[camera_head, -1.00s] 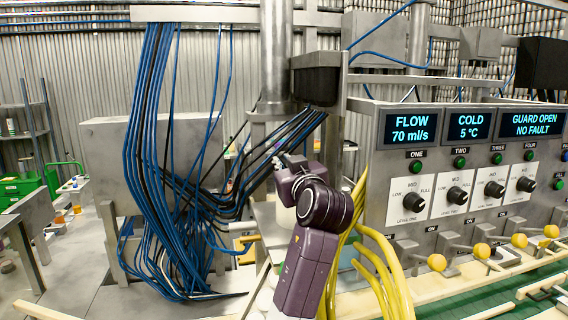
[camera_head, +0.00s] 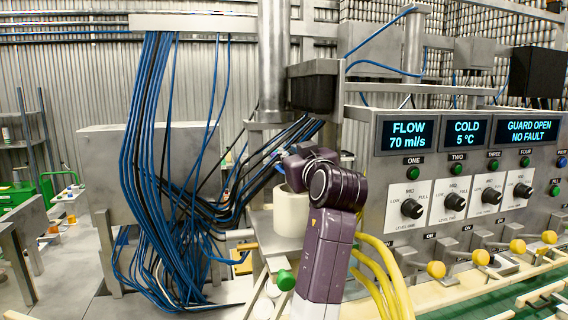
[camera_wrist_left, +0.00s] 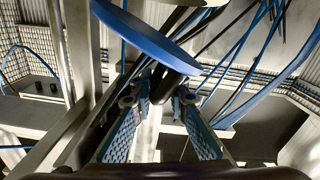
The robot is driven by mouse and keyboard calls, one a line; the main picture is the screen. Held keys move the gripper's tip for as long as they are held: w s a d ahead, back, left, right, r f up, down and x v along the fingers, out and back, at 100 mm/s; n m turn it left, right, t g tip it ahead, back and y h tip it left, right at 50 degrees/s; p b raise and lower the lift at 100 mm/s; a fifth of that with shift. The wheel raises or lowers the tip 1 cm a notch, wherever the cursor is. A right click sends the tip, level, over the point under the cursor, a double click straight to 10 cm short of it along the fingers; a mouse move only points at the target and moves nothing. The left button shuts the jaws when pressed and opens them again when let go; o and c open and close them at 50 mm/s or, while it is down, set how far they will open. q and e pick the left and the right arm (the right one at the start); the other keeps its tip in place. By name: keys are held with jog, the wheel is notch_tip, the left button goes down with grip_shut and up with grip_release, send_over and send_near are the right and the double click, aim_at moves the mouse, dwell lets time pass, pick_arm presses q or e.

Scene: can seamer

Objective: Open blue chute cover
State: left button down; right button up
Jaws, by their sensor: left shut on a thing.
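The blue chute cover (camera_wrist_left: 150,38) is a flat blue disc seen at a slant across the upper middle of the left wrist view. A dark part below it lies between the fingers of my left gripper (camera_wrist_left: 163,92), which is shut on the cover. In the head view, my left gripper (camera_head: 279,165) is at the end of the purple arm, above a pale cylinder (camera_head: 291,212). Only a small bit of blue shows at its fingers there, and the arm hides the rest. My right gripper is not in view.
Blue and black cables (camera_head: 160,170) hang left of the gripper. Yellow hoses (camera_head: 385,275) run to its right, beside a control panel (camera_head: 440,180) with knobs and displays. A dark box (camera_head: 313,88) is mounted above. A green knob (camera_head: 286,280) shows beside the forearm.

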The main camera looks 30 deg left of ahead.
pick_arm(q)
jog(key=shift+w+d+r, duration=0.4)
jog(key=shift+w+d, duration=0.2)
jog(key=shift+w, duration=0.05)
jog(key=c, duration=2.2)
grip_release()
jog(key=shift+f, duration=0.1)
jog(key=shift+c, duration=0.2)
jog(key=shift+o, duration=1.1)
jog(key=shift+w+d, duration=0.15)
jog(key=shift+d, duration=0.1)
jog(key=v, duration=1.2)
jog(key=shift+r, duration=0.2)
